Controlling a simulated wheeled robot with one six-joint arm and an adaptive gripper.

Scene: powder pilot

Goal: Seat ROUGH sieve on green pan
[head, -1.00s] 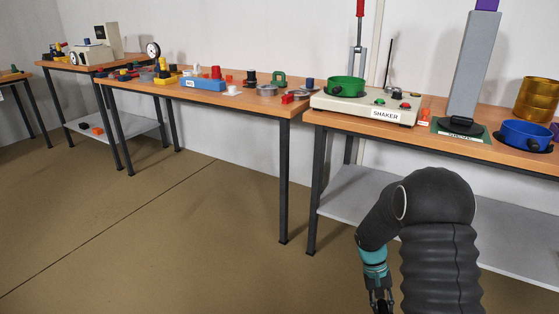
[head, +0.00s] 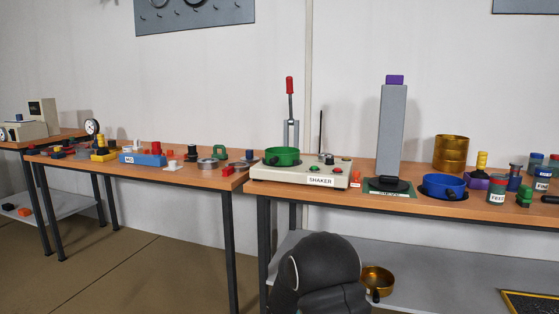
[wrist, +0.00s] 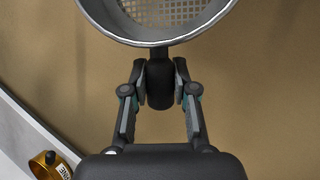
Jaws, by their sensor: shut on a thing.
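A round sieve (wrist: 162,14) with a pale metal rim and a coarse mesh fills the top of the wrist view, partly cut off. My gripper (wrist: 160,82) is shut on its dark handle and holds it over the brown floor. No label on this sieve shows, so I cannot read which one it is. In the head view the gripper and sieve are hidden. The green pan (head: 283,157) sits upright on the cream shaker (head: 300,174) on the right bench, well away from the gripper.
A red-handled lever (head: 290,100) stands behind the shaker. A tall grey column (head: 392,130) and blue pan (head: 443,187) stand to its right. A gold labelled sieve-like vessel (head: 377,280) is on the lower shelf (head: 440,270); it also shows in the wrist view (wrist: 50,165).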

